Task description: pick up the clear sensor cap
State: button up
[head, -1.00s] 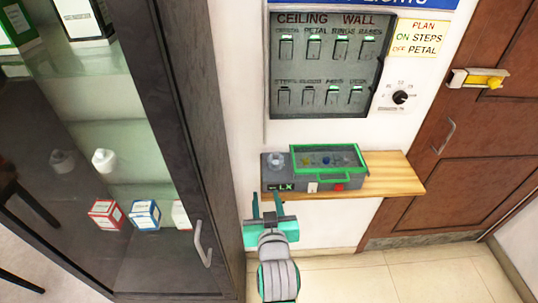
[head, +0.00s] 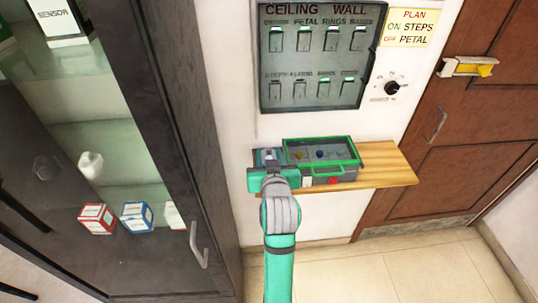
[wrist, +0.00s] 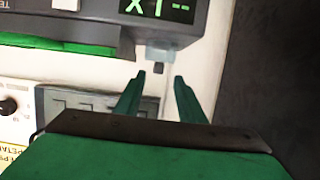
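The small clear-grey sensor cap (head: 268,154) is on the left end of the grey device (head: 348,172) on the wooden shelf. My gripper partly hides it in the head view. In the wrist view, which is upside down, a small pale grey piece that looks like the cap (wrist: 158,54) stands at the device's edge, beyond and roughly between my fingertips. My gripper (wrist: 160,73) is open with nothing between its fingers. In the head view my gripper (head: 267,166) is at the device's left end. I cannot tell whether it touches the cap.
The device has a green-framed clear lid (head: 320,153) beside the cap. The wooden shelf (head: 393,165) is bare at right. A wall switch panel (head: 315,68) hangs above. A dark glass cabinet (head: 180,130) stands close on the left; a brown door (head: 450,125) is at right.

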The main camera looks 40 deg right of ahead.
aim_at(269, 150)
jog(key=x, duration=0.5)
jog(key=shift+s+d+f, duration=0.15)
jog(key=shift+s+f, duration=0.05)
grip_shut()
